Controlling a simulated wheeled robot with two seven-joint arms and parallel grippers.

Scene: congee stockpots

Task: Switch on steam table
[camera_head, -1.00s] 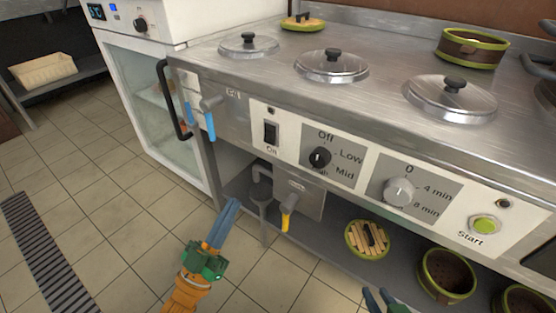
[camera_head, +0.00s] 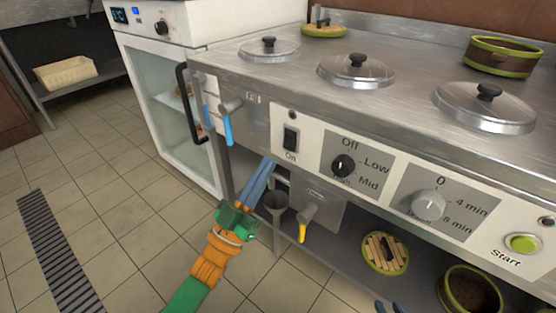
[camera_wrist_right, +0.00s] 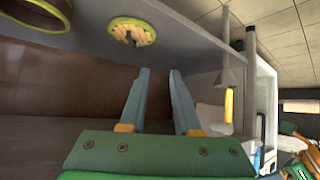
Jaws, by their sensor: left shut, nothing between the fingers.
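The steam table (camera_head: 262,112) has a front panel with a black rocker switch (camera_head: 290,140) marked "On". To its right are a black knob (camera_head: 343,166) marked Off, Low and Mid, a grey timer knob (camera_head: 428,206) and a green Start button (camera_head: 523,243). My left gripper (camera_head: 268,166) is shut and empty, its blue tips just below and left of the rocker switch, and I cannot tell whether they touch the table. My right gripper (camera_wrist_right: 160,72) is open and empty in the right wrist view; only its tips show at the head view's bottom edge.
Three lidded wells, including the middle lid (camera_head: 355,70), line the top. A blue-handled tap (camera_head: 228,122) and a yellow-handled drain valve (camera_head: 304,228) stick out in front. A glass-doored cabinet (camera_head: 168,100) stands at left. The tiled floor at left is clear.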

